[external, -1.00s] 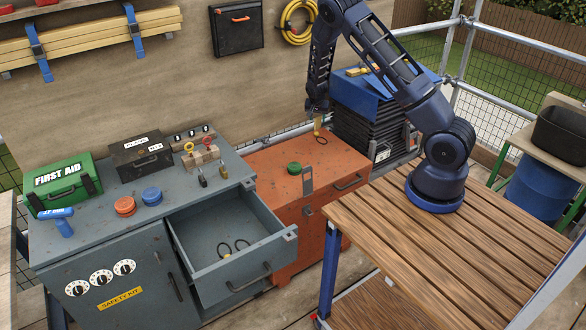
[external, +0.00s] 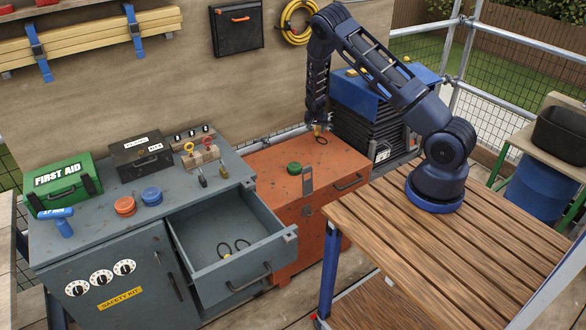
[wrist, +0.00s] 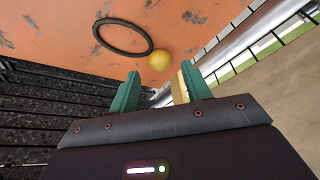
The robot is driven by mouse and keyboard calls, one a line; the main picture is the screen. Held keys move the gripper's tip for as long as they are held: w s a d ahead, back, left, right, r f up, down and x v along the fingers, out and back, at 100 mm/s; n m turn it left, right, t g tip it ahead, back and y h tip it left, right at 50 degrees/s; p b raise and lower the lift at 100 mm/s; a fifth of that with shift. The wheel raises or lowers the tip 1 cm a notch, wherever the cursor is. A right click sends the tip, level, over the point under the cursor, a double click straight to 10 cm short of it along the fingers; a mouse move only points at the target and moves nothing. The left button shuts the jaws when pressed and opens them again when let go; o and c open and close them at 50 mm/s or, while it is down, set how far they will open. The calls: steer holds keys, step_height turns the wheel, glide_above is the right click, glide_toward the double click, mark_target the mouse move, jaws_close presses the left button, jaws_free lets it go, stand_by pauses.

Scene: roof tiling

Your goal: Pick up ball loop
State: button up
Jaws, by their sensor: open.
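A ball loop, a black ring (wrist: 122,37) with a yellow ball (wrist: 160,61) at its edge, lies on the orange cabinet top in the wrist view. In the external view its black loop (external: 321,141) shows near the cabinet's back right corner. My gripper (wrist: 160,86) is open, its two green fingers pointing toward the ball from just short of it. In the external view my gripper (external: 318,127) is low over the loop and partly covers the ball. Other ball loops (external: 235,247) lie in the open grey drawer.
The orange cabinet (external: 275,180) also carries a green round item (external: 294,168). A black stack (external: 362,130) under a blue cover stands close right of the loop. A rail runs behind the cabinet. The grey drawer (external: 222,275) juts out at the front left.

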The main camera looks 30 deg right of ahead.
mark_target(326, 132)
steer(key=x, duration=0.2)
steer(key=shift+w+d+f, duration=0.1)
steer(key=shift+f, duration=0.25)
steer(key=c, duration=1)
steer(key=shift+c, duration=0.2)
steer(key=shift+r, duration=0.15)
jaws_close()
